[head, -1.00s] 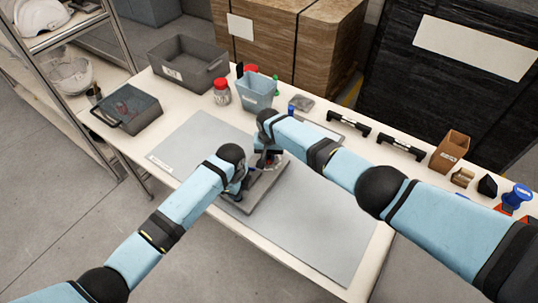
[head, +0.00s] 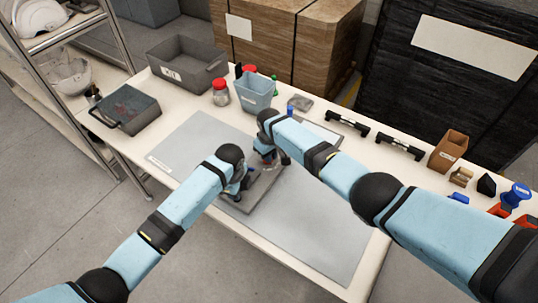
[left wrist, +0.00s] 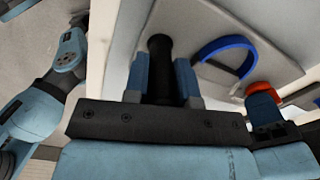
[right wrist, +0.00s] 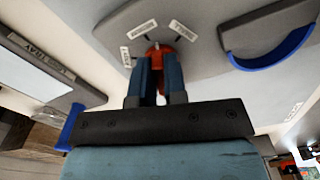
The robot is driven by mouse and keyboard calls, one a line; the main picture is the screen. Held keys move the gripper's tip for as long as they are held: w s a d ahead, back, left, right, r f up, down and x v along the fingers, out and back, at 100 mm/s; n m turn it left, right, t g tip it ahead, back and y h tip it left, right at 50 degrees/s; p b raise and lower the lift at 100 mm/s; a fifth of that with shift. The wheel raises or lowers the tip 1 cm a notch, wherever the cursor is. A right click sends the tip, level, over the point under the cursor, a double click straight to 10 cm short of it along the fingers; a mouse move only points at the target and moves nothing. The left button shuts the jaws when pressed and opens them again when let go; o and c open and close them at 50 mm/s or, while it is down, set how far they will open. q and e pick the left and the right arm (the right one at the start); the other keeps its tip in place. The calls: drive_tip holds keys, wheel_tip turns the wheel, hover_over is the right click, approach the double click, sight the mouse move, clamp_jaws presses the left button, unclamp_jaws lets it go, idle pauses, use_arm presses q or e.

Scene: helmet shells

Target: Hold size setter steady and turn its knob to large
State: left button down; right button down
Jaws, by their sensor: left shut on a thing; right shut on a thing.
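The size setter is a grey plate (head: 238,201) lying on the mat, with an upright black post (left wrist: 160,55), a blue curved band (left wrist: 228,45) and an orange-red knob (right wrist: 184,55). Small white labels (right wrist: 142,29) stand around the knob; I cannot read them surely. A pale mark shows at the knob's top edge; which label it points to is unclear. My left gripper (left wrist: 162,88) is shut around the black post. My right gripper (right wrist: 158,82) is shut on the knob, its fingers hiding part of it. In the head view both grippers are close together over the plate.
A grey mat (head: 320,230) covers the table's front and is mostly clear. Behind are a light blue bin (head: 256,92), a red-lidded jar (head: 220,93), grey trays (head: 190,66) and black handles (head: 347,123). A brown box (head: 448,150) stands at right.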

drive_tip(key=n, duration=0.3)
drive_tip(key=shift+d+n, duration=0.1)
drive_tip(key=shift+n, duration=0.2)
drive_tip(key=n, duration=0.3)
drive_tip(key=shift+w+n, duration=0.15)
drive_tip(key=shift+n, duration=0.15)
drive_tip(key=n, duration=0.4)
drive_tip(key=shift+w, duration=0.15)
drive_tip(key=shift+w+n, duration=0.1)
drive_tip(key=shift+n, duration=1.9)
drive_tip(key=c, duration=1.2)
unclamp_jaws()
drive_tip(key=shift+o, duration=0.2)
